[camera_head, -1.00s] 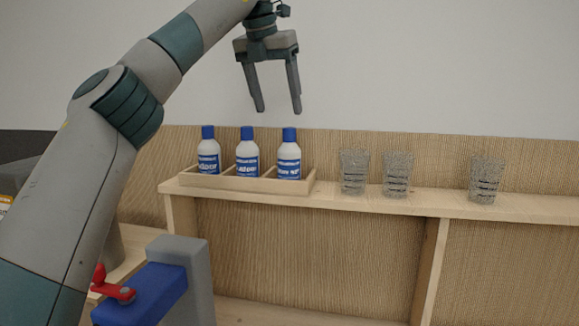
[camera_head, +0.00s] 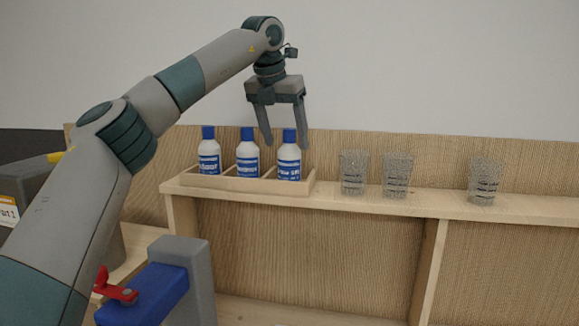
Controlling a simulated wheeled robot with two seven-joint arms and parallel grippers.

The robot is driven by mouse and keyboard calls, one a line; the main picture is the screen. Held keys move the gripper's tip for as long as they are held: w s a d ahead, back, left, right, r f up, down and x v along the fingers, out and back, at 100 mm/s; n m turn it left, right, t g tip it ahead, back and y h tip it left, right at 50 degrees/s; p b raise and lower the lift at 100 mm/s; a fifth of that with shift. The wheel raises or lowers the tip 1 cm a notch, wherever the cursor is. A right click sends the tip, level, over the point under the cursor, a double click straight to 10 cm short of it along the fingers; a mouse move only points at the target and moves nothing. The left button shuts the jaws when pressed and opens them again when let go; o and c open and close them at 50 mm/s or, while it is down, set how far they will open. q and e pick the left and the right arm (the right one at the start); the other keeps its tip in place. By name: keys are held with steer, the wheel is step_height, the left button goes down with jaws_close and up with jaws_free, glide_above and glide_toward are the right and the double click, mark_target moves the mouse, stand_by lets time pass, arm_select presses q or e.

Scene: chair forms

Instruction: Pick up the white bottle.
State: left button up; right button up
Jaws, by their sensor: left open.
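Three white bottles with blue caps and blue labels stand upright in a light wooden tray (camera_head: 245,185) on the shelf: the left one (camera_head: 209,153), the middle one (camera_head: 248,155) and the right one (camera_head: 289,158). My left gripper (camera_head: 286,145) points down, open and empty, at the right bottle. Its two fingers appear on either side of that bottle's blue cap. I cannot tell whether they touch it or how they line up in depth. My right gripper is not in view.
Several clear textured glasses stand right of the tray, the nearest one (camera_head: 354,173) close to it. A wooden back panel (camera_head: 440,155) runs behind the shelf (camera_head: 430,204). A blue and grey object with a red lever (camera_head: 116,292) is at the lower left.

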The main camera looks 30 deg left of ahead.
mark_target(289, 155)
arm_select(q)
steer(key=shift+w+f+p, duration=0.2)
steer(key=shift+f+p, duration=0.3)
steer(key=p+x, duration=0.1)
steer(key=x, duration=0.2)
steer(key=shift+d, duration=0.1)
steer(key=shift+w+f+p, duration=0.15)
steer(key=shift+f+p, duration=0.15)
steer(key=shift+f, duration=0.15)
steer(key=c, duration=1.3)
steer(key=shift+o, duration=0.2)
steer(key=shift+r, duration=0.15)
